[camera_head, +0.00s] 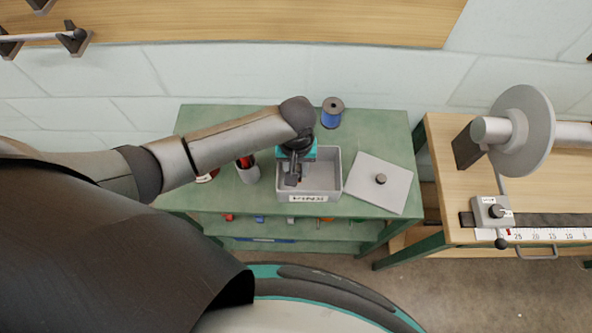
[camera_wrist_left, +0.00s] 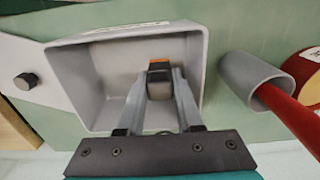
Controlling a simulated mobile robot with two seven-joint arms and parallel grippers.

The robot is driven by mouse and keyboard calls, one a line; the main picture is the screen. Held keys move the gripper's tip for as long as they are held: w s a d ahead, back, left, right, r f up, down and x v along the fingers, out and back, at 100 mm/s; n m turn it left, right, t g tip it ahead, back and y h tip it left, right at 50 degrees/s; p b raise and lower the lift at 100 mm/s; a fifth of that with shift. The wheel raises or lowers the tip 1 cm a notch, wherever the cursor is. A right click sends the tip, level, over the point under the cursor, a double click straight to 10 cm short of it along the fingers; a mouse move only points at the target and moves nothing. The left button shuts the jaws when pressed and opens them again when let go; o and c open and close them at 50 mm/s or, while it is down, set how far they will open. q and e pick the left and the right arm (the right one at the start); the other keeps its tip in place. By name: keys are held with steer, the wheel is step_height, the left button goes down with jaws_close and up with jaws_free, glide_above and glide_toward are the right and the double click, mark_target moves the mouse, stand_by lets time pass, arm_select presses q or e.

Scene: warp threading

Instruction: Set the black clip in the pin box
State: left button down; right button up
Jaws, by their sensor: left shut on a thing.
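The pin box (camera_head: 323,171) is a grey open box with a "PINS" label on its front wall, standing on the green cart top. It also shows in the left wrist view (camera_wrist_left: 78,87), with a bare grey floor. My left gripper (camera_head: 292,180) points down over the left part of the box. In the left wrist view its two fingers are shut on the black clip (camera_wrist_left: 160,85), a small dark piece with an orange end. The clip is within the box's outline there; I cannot tell whether it touches the floor. My right gripper is not in view.
A grey square lid (camera_head: 372,194) with a black knob lies right of the box. A grey cup (camera_wrist_left: 245,78) holding a red-handled tool stands left of the box in the head view. A blue spool (camera_head: 332,113) stands behind. A wooden bench (camera_head: 455,140) is at right.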

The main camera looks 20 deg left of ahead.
arm_select(q)
steer(key=shift+f, duration=0.45)
steer(key=shift+f, duration=0.1)
steer(key=c, duration=0.8)
jaws_free()
steer(key=shift+c, duration=0.2)
step_height(320, 180, up, 12)
steer(key=p, duration=0.3)
